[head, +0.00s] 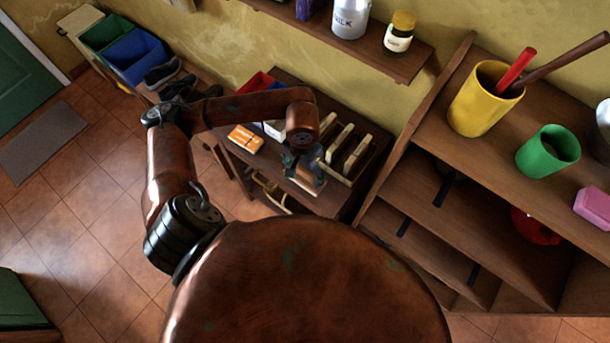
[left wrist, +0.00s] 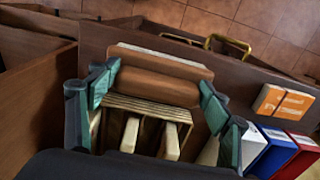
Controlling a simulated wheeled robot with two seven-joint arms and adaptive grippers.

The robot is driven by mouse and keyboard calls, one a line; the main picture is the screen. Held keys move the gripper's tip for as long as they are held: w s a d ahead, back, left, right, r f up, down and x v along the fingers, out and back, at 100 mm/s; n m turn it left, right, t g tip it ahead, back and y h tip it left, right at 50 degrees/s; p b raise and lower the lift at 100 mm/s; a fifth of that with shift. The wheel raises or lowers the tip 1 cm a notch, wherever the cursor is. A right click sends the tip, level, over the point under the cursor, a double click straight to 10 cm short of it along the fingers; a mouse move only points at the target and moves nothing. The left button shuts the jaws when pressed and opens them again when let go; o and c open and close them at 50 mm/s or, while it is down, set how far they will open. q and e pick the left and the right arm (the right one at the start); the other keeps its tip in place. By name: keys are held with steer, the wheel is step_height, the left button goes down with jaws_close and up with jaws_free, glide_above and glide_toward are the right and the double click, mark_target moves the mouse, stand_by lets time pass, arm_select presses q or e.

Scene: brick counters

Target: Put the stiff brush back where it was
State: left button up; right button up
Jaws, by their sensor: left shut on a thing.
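My left gripper (head: 303,172) is shut on a brown wooden-backed brush, which I take to be the stiff brush (left wrist: 158,85). In the left wrist view the brush lies crosswise between the two green-padded fingers (left wrist: 158,98). In the head view the brush is mostly hidden by the gripper, just left of a wooden rack. The rack (head: 360,179) has several pale upright dividers and stands on a low brown bench. In the left wrist view the dividers (left wrist: 130,134) show below the brush. I cannot tell whether the brush touches the rack. My right gripper is not in view.
An orange box (head: 245,138) lies on the bench, also seen in the left wrist view (left wrist: 282,103). Red, white and blue boxes stand behind it. A tall shelf (head: 408,148) closes off the right side, holding a yellow pot (head: 480,105) and a green cup (head: 546,150).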

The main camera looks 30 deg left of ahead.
mark_target(305, 177)
arm_select(q)
steer(key=shift+w+d+f, duration=0.1)
steer(key=shift+w+f, duration=0.1)
steer(key=shift+f, duration=0.1)
steer(key=f, duration=0.3)
steer(key=shift+w+f, duration=0.2)
steer(key=shift+f, duration=0.05)
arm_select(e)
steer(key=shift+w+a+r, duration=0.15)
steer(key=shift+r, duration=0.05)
arm_select(q)
steer(key=shift+f, duration=0.15)
steer(key=o, duration=1.1)
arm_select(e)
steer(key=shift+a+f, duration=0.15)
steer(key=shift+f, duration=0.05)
